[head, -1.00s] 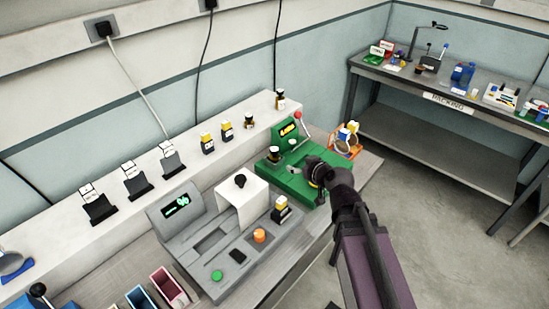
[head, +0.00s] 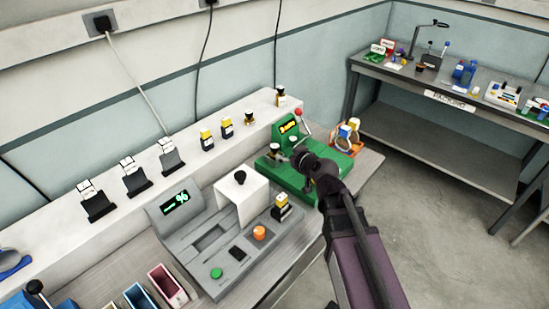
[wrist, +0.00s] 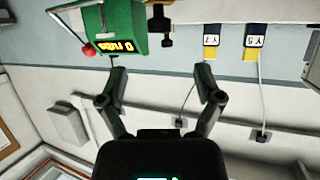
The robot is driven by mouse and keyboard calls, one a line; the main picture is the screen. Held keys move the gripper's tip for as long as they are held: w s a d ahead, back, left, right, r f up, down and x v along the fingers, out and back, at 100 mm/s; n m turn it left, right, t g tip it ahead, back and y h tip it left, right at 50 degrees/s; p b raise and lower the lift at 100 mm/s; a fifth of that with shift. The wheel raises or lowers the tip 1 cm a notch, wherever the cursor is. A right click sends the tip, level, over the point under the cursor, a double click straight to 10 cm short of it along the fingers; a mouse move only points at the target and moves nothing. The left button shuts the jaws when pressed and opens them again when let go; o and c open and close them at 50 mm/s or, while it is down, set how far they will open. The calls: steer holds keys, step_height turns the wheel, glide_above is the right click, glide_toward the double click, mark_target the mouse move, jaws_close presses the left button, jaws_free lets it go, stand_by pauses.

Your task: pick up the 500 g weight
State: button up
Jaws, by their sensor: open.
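No label reading 500 g is legible, so I cannot tell which piece is that weight. A small dark-and-pale piece (head: 275,151) stands on the left part of the green machine (head: 345,166). Similar dark pieces stand on the white ledge, one (head: 250,119) left of the machine and one (head: 280,97) behind it. In the wrist view a black piece with a knob (wrist: 160,24) shows beside the green display housing (wrist: 125,25). My gripper (head: 300,155) is over the green machine; in the wrist view its fingers (wrist: 160,74) are spread with nothing between them.
A red-knobbed lever (head: 298,112) rises beside the green display. An orange rack with rings (head: 345,140) stands to the right. A grey machine with a white block (head: 240,195) lies to the left. Yellow-and-black modules (head: 206,139) line the ledge. A packing bench (head: 440,95) stands farther right.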

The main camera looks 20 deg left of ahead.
mark_target(275, 146)
steer(key=shift+b+x, duration=0.7)
steer(key=shift+x, duration=1.65)
steer(key=shift+a, duration=0.1)
steer(key=shift+b+x, duration=0.9)
steer(key=shift+x, duration=1.65)
steer(key=shift+w+r, duration=0.1)
jaws_close()
